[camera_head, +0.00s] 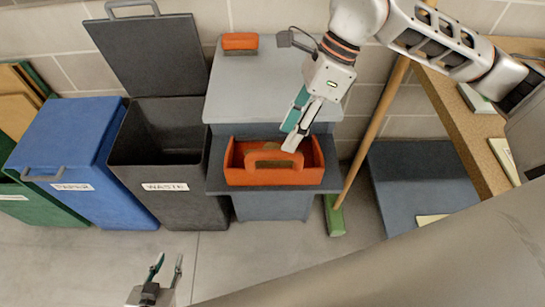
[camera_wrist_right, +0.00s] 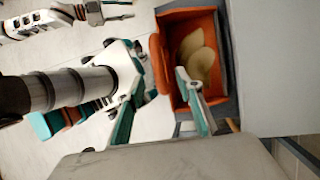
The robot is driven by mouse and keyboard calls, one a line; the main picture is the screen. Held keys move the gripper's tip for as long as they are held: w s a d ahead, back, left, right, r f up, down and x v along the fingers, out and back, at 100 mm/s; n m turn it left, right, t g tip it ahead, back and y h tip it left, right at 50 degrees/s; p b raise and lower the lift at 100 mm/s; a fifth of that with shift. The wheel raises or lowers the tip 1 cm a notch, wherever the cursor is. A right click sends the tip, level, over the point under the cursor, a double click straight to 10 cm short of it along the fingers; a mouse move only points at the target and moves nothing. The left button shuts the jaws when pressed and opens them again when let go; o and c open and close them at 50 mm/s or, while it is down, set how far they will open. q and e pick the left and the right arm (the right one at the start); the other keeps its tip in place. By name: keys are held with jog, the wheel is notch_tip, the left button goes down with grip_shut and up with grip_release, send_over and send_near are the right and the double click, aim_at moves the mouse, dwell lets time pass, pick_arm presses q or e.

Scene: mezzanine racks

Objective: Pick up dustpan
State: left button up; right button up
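No thing in view is clearly a dustpan. An orange open-topped caddy (camera_head: 235,178) with an arched handle sits on the pulled-out shelf of a grey cabinet. It also shows in the right wrist view (camera_wrist_right: 159,68), with rounded beige pieces (camera_wrist_right: 197,55) inside. My right gripper (camera_head: 290,139) is open, pointing down over the caddy by its handle. Its fingers (camera_wrist_right: 160,80) show spread and empty in the right wrist view; contact with the caddy cannot be told. My left gripper (camera_head: 170,256) is open and empty, low over the floor, away from the caddy.
An orange brush (camera_head: 240,41) lies on the cabinet top (camera_head: 262,85). A green-headed broom (camera_head: 334,215) leans right of the cabinet. The waste bin (camera_head: 160,135) with raised lid and blue paper bin (camera_head: 65,135) stand left. A wooden shelf (camera_head: 458,120) is right; floor in front is clear.

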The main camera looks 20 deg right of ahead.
aim_at(278, 151)
jog(key=x, duration=0.7)
jog(key=shift+s+a+f, duration=0.2)
jog(key=shift+a, duration=0.15)
grip_shut()
